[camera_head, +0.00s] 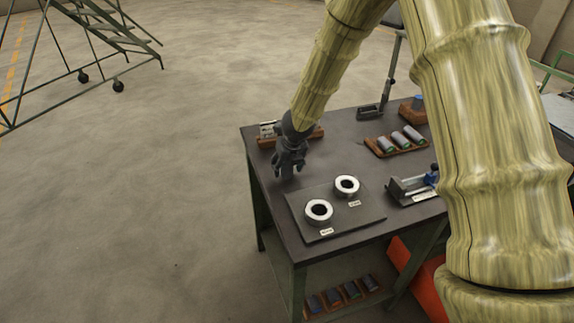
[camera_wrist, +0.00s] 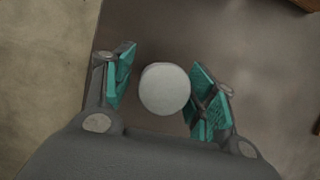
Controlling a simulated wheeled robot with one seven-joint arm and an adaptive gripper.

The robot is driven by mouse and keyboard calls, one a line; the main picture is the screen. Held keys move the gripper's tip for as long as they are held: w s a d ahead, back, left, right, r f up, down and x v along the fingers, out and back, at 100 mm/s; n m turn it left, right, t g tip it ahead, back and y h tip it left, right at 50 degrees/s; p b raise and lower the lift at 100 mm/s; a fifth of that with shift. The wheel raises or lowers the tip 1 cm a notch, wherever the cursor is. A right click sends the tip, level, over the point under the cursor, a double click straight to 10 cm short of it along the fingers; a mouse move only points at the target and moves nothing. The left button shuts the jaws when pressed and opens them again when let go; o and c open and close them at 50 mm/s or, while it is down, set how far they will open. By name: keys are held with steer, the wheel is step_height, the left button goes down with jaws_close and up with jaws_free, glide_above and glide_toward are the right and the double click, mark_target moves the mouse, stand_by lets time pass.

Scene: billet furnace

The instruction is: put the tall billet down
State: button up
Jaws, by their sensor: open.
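A pale, round billet end (camera_wrist: 164,89) shows from above in the wrist view, between the two teal finger pads. My gripper (camera_wrist: 165,84) is open around it. A gap shows between the billet and the left pad. The right pad is very near the billet, and I cannot tell whether they touch. In the head view my gripper (camera_head: 289,168) points down over the left part of the dark workbench (camera_head: 350,132). There the billet is hidden by the fingers or too small to make out. The wrist view does not show its height or its foot clearly.
A dark plate (camera_head: 337,222) with two white rings (camera_head: 319,211) lies in front of my gripper. Wooden trays (camera_head: 395,143) with cylinders and a small vise (camera_head: 412,190) stand to the right. Another tray is behind my gripper. The bench's left edge is close.

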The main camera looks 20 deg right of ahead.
steer(key=v, duration=1.2)
steer(key=shift+s, duration=0.1)
